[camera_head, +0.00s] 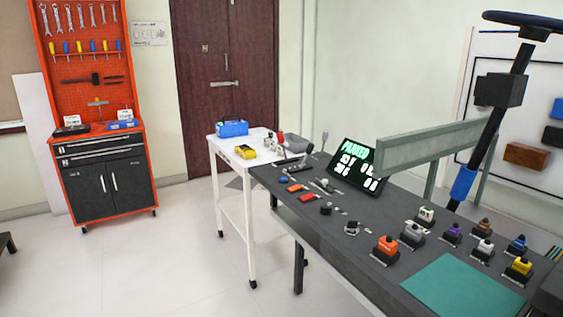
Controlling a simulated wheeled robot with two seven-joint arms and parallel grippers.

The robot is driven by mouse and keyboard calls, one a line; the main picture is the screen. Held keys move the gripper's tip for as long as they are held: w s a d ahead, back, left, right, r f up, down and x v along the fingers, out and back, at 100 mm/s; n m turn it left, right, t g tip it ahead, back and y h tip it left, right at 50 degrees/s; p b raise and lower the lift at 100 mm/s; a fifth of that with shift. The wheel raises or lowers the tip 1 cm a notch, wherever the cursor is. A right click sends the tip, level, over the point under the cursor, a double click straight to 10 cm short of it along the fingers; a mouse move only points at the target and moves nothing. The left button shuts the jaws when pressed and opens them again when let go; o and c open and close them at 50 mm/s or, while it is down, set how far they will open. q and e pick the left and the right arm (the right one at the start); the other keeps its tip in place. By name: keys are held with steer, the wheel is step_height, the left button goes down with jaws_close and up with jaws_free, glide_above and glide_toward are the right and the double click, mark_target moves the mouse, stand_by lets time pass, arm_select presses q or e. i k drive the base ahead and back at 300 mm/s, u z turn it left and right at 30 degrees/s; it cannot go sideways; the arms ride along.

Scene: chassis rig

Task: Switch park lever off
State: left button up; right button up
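A dark display (357,170) stands tilted on the dark bench. Its glowing green text appears to read "PARKED", with more characters below that are too small to read. A thin grey upright piece (324,141), which may be the park lever, stands at the bench's far edge just left of the display. I cannot tell for certain that it is the lever, nor its setting. Neither of my grippers is in view.
The dark bench (345,245) carries small parts, several coloured knobs and a teal mat (464,285). A grey beam (440,146) and a steering column (488,140) rise behind it. A white table (226,147) adjoins its far end. An orange tool cabinet (100,150) stands left.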

mark_target(280, 137)
steer(key=i, duration=0.15)
steer(key=k, duration=0.6)
steer(key=u, duration=0.75)
steer(key=i, duration=0.95)
steer(key=u, duration=0.35)
steer(key=i, duration=1.25)
steer(key=z, duration=0.6)
